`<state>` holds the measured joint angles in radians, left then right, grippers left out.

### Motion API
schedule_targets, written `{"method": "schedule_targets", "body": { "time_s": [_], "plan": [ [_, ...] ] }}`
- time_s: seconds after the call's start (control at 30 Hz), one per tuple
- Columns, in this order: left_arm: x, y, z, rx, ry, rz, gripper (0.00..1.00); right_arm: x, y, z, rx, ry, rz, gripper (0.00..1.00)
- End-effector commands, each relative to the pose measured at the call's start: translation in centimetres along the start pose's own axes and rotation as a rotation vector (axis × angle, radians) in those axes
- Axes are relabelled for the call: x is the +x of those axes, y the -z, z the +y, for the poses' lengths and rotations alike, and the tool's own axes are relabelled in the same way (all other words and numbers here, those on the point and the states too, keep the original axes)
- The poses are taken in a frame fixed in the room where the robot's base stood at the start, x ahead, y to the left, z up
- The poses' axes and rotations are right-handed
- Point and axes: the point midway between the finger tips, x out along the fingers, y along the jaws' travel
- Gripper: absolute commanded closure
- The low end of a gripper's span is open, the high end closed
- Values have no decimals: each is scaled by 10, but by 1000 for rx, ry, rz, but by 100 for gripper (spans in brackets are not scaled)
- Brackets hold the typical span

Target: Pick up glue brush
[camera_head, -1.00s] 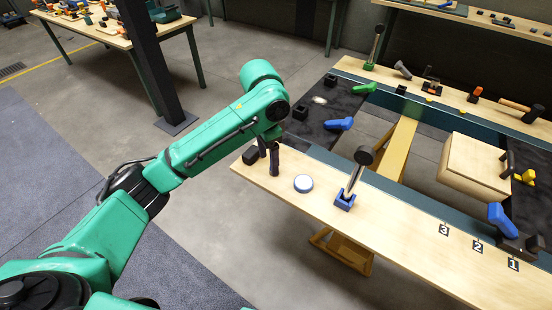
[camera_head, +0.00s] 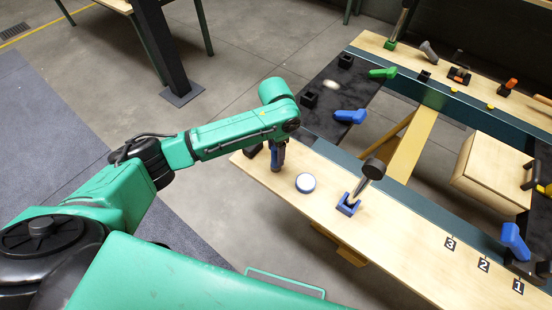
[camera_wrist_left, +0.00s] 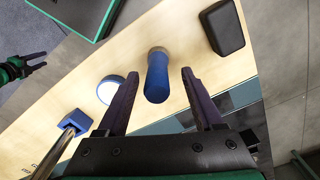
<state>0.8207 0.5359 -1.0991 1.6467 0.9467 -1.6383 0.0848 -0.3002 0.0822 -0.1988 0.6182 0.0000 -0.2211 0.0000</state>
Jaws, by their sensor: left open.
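The glue brush appears to be the upright blue handle (camera_wrist_left: 157,78) with a pale lower end, standing on the wooden bench in the left wrist view. My left gripper (camera_wrist_left: 159,100) is open, with one finger on each side of the handle and visible gaps on both sides. In the head view, the left gripper (camera_head: 278,148) is low over the near bench's left end and mostly covers the handle. My right gripper (camera_wrist_left: 28,66) shows small at the left edge of the wrist view, its fingers apart; the head view does not show it.
A black block (camera_wrist_left: 222,27) stands close beside the handle. A round white-and-blue jar (camera_head: 305,183) and a blue holder (camera_head: 348,204) with a metal-shafted tool stand to its right on the bench (camera_head: 400,235). Number tags lie farther right.

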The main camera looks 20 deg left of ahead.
Motion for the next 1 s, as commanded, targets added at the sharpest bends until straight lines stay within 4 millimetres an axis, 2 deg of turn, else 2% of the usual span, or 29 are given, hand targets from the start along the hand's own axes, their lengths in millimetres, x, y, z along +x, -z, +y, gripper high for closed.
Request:
{"method": "schedule_targets", "body": {
  "time_s": [0.1,0.33,0.37,0.5,0.53,0.83,1.0],
  "plan": [
    [18,0,1,-1,-1,-1,32,-6,13,1,0,-2,22,50],
    [24,0,0,0,1,1,32,-5,5,-2,0,2,9,50],
    [24,0,0,0,1,1,39,-5,4,-2,0,3,7,50],
    [24,0,0,0,1,1,93,-5,1,-3,0,5,3,50],
    [24,0,0,0,1,1,100,-5,1,-3,0,5,3,50],
    [22,0,0,0,1,2,100,-5,1,-3,0,5,2,50],
    [8,1,0,0,1,3,100,-3,1,-3,0,5,2,50]
  ]
}}
